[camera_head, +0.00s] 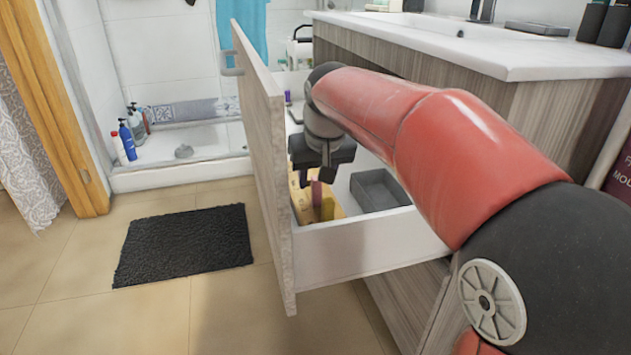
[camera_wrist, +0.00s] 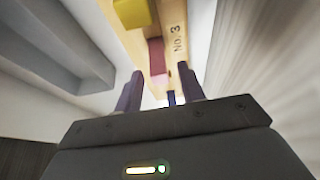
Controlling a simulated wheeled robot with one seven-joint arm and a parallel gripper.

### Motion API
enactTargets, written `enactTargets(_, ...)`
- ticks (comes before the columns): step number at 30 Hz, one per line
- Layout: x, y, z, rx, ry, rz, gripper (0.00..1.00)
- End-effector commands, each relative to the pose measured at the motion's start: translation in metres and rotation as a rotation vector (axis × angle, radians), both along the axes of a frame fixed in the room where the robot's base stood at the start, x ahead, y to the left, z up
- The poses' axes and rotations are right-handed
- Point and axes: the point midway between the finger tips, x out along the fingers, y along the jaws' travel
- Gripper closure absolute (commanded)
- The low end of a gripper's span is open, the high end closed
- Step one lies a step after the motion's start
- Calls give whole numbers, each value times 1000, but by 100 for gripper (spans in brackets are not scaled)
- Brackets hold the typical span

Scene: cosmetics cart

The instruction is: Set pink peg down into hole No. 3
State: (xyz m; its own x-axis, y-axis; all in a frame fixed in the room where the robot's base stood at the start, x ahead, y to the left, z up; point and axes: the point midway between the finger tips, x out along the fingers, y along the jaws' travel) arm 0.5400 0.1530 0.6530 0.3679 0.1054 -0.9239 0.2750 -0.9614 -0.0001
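The pink peg (camera_wrist: 157,58) stands upright at the wooden block (camera_wrist: 180,14), beside the printed label No. 3. Its lower end and the hole are hard to make out. In the head view the pink peg (camera_head: 317,193) shows below my gripper (camera_head: 315,172). In the wrist view my gripper (camera_wrist: 160,88) has its two fingers spread, with a gap on both sides of the peg. A yellow peg (camera_wrist: 132,12) stands farther along the block; it also shows in the head view (camera_head: 327,209).
The block lies in an open drawer (camera_head: 350,247) with white walls. A grey tray (camera_head: 380,190) lies to its right; the drawer's tall wooden front (camera_head: 262,130) rises at left. A small blue thing (camera_wrist: 171,97) shows between the fingers.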

Motion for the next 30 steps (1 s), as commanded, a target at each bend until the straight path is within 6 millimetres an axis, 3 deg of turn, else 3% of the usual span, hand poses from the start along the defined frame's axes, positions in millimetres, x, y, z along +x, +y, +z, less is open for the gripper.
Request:
enactTargets(1, -4, -1, 15, 1, -3, 0, 61)
enactTargets(6, -18, -5, 49, 1, -3, 0, 61)
enactTargets(12, -29, -9, 76, 1, -1, -1, 61)
enactTargets(26, -34, -10, 84, 0, 1, 0, 61)
enactTargets(30, -46, -23, 90, 2, -6, -17, 61)
